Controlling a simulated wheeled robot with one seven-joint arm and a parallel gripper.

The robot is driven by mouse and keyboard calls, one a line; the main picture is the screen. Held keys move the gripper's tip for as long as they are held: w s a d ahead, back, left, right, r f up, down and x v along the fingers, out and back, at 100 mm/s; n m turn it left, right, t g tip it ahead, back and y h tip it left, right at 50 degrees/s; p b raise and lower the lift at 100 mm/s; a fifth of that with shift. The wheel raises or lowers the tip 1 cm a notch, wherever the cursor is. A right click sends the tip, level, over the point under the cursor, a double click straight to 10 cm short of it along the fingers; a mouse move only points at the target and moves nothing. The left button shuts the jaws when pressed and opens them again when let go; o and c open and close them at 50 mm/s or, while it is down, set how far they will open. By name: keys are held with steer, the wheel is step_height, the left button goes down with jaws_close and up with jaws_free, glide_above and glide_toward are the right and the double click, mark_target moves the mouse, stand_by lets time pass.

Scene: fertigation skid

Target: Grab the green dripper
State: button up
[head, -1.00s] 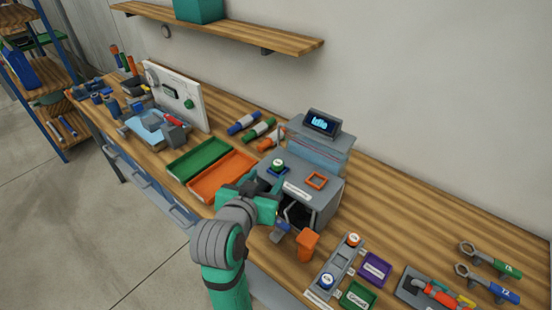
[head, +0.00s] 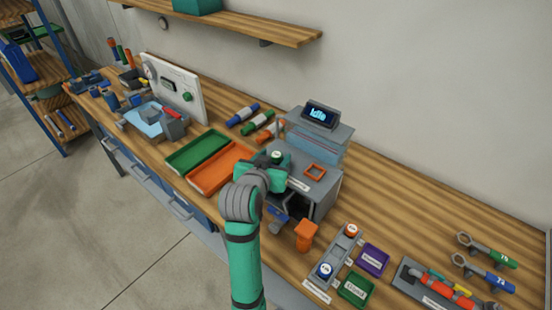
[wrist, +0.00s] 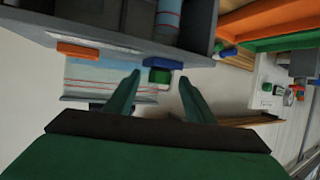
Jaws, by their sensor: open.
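The green dripper (head: 276,157) has a pale round top in the head view. It stands in a blue square holder on top of the grey machine (head: 318,183), at its left corner. In the wrist view, which looks upside down, the green dripper (wrist: 160,76) shows beside the blue holder (wrist: 163,63). My gripper (wrist: 159,75) is open and empty, with the dripper appearing between its two fingertips; whether they touch it I cannot tell. In the head view my gripper (head: 268,168) is at the machine's left top edge and hides part of the holder.
An empty orange holder (head: 315,171) sits on the machine top, with a display (head: 320,114) behind. Green (head: 197,150) and orange (head: 222,169) trays lie left. An orange post (head: 306,236) and a rack (head: 340,252) with blue and orange drippers stand right. The far-right bench has tools.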

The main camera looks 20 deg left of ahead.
steer(key=shift+w+d, duration=0.1)
steer(key=shift+d, duration=0.15)
steer(key=c, duration=0.4)
steer(key=shift+a, duration=0.1)
steer(key=c, duration=0.7)
steer(key=shift+a, duration=0.2)
steer(key=shift+r, duration=0.1)
